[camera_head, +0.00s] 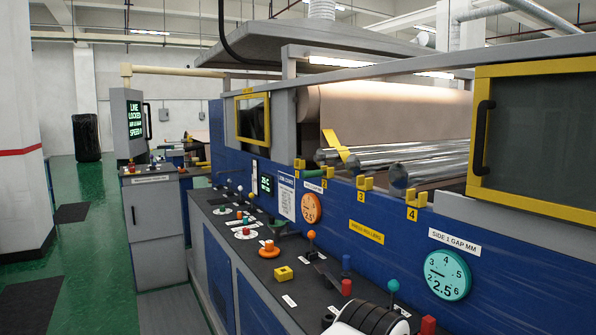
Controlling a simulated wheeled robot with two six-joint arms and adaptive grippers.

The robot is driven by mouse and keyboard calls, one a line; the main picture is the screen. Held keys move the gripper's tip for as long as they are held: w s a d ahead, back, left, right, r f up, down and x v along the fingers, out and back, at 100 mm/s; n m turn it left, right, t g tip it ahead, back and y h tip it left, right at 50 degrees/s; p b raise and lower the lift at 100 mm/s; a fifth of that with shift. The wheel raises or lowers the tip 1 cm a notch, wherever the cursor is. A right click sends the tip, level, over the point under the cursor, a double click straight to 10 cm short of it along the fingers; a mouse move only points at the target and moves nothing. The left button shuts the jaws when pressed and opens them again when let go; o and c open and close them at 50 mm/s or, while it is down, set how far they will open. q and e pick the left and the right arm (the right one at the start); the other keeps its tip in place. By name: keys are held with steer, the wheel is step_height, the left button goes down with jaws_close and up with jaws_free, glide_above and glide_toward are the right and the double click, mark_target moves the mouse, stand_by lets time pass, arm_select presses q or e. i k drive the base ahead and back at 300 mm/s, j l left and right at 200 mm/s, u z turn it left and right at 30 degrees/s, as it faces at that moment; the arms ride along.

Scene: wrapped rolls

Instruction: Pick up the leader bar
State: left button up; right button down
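Nothing in view is labelled as the leader bar, and I cannot tell for sure which thing it is. A flat yellow strip (335,144) lies tilted by the left ends of the shiny metal rollers (400,152). A long cream bar (200,72) runs level at the back left, above the grey cabinet. Neither of my grippers is in view.
A blue machine (345,235) fills the right side, with numbered yellow brackets (362,183) and a yellow-framed window (535,130). A control ledge (270,255) with knobs and levers runs along it. A grey cabinet (155,215) stands left. Green floor (100,215) is open beyond.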

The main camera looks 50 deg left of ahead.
mark_target(317, 173)
steer(key=u, duration=1.3)
steer(key=i+j+z, duration=0.1)
steer(key=i+j, duration=0.15)
steer(key=i+j+z, duration=0.1)
steer(key=j, duration=0.35)
steer(key=i, duration=0.1)
